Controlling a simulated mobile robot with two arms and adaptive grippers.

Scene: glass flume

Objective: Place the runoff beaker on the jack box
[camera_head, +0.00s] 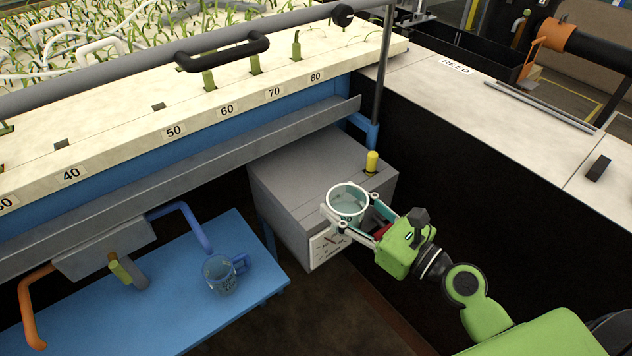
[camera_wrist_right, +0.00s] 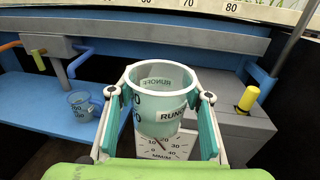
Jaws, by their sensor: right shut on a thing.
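The runoff beaker (camera_head: 347,203) is a clear, pale cup with lettering on it. My right gripper (camera_head: 345,212) is shut on it, one finger on each side, and holds it upright. It also shows in the right wrist view (camera_wrist_right: 158,105), where the letters "RUNO" can be read. The grey jack box (camera_head: 300,180) has a white dial (camera_head: 328,243) on its front and a yellow knob (camera_head: 371,161) on top. The beaker appears over the box's front edge; I cannot tell whether it touches the box. My left gripper is not in view.
A second clear jug (camera_head: 222,272) with a blue handle stands on the blue low bench (camera_head: 160,310) at left. The flume's grey rail (camera_head: 190,190) runs behind the box. The box top left of the beaker is bare.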

